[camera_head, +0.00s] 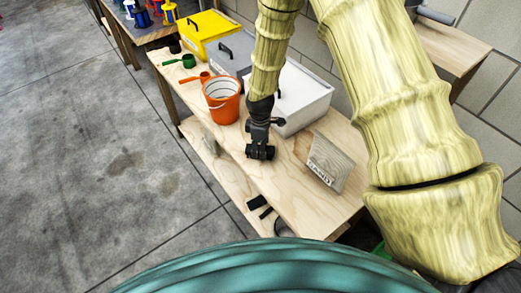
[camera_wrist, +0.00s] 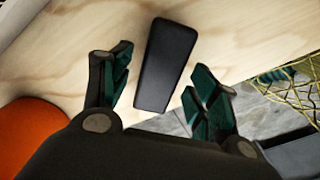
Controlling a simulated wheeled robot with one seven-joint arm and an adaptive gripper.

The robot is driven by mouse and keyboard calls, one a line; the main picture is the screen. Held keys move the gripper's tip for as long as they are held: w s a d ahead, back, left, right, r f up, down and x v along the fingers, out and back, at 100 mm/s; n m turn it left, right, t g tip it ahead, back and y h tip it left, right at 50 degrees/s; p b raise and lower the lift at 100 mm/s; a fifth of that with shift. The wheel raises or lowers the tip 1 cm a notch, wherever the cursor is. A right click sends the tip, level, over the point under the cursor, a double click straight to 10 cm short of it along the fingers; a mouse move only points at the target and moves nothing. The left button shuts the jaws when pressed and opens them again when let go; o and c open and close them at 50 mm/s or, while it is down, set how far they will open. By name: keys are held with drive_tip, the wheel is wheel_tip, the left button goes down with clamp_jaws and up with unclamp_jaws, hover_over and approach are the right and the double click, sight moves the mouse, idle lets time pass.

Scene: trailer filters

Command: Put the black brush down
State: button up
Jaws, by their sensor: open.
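The black brush (camera_wrist: 168,62) shows in the wrist view as a plain dark oblong block. It lies between the spread fingers of my gripper (camera_wrist: 160,72), with a visible gap on each side. It is over the pale wooden tabletop (camera_wrist: 75,55), and its lower end reaches past the table's edge in this view. I cannot tell whether it rests on the wood. In the head view my gripper (camera_head: 260,152) points down at the table's front part, and I cannot make out the brush apart from the dark fingers.
An orange bucket (camera_head: 222,104) stands left of my gripper. Small black pieces (camera_head: 257,202) lie lower down near the front. Bare wood (camera_head: 285,185) lies between.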

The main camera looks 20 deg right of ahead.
wheel_tip(320, 180, up, 10)
drive_tip(key=b, duration=0.2)
idle(0.4)
idle(0.4)
